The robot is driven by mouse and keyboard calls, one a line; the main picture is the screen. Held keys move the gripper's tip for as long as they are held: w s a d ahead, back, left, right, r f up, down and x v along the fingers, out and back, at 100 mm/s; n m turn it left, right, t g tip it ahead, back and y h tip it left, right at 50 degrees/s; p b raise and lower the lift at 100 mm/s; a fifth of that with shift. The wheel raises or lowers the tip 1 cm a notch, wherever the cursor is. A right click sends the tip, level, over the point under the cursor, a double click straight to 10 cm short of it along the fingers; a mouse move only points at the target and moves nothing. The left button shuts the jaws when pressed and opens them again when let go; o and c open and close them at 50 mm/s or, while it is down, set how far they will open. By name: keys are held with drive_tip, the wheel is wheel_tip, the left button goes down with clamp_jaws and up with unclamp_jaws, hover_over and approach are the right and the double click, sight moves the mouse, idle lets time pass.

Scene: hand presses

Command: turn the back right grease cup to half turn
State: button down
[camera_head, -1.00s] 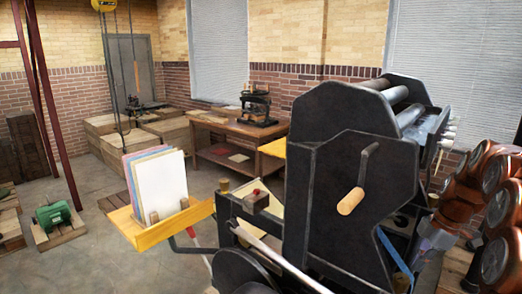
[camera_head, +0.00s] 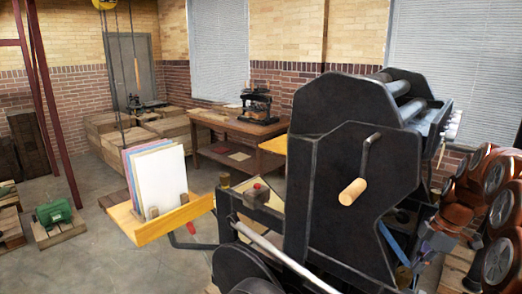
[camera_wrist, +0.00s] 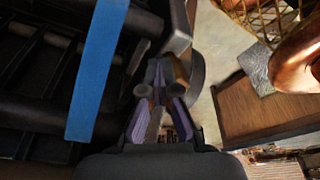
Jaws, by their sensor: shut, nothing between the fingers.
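The black hand press (camera_head: 330,200) fills the middle right of the head view, with a wooden-handled crank (camera_head: 352,190) on its near side. A small brass cup (camera_head: 224,182) stands upright on the left end of its frame. My gripper (camera_head: 430,246) is low beside the press's right side, partly lost against it. In the wrist view its purple fingers (camera_wrist: 160,100) are together and empty. A small brass-coloured piece (camera_wrist: 181,73) shows just beyond the fingertips, partly hidden by them. I cannot tell whether it is the back right grease cup or whether the fingers touch it.
A blue strap (camera_wrist: 97,65) hangs left of the fingers in the wrist view. A wooden box (camera_wrist: 265,108) is close on the right. A yellow tray (camera_head: 172,218) with paper sheets juts left from the press. A bench (camera_head: 232,125) stands behind.

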drive_tip(key=shift+s+b, duration=0.75)
drive_tip(key=shift+b, duration=1.2)
drive_tip(key=shift+s+a+b, duration=0.35)
drive_tip(key=shift+s+b, duration=0.25)
drive_tip(key=shift+b, duration=0.6)
drive_tip(key=shift+s+d, duration=0.1)
idle(0.3)
wheel_tip(320, 180, up, 6)
drive_tip(key=p, duration=0.1)
drive_tip(key=shift+s+d, duration=0.15)
drive_tip(key=shift+d, duration=0.15)
idle(0.4)
drive_tip(key=shift+a, duration=0.1)
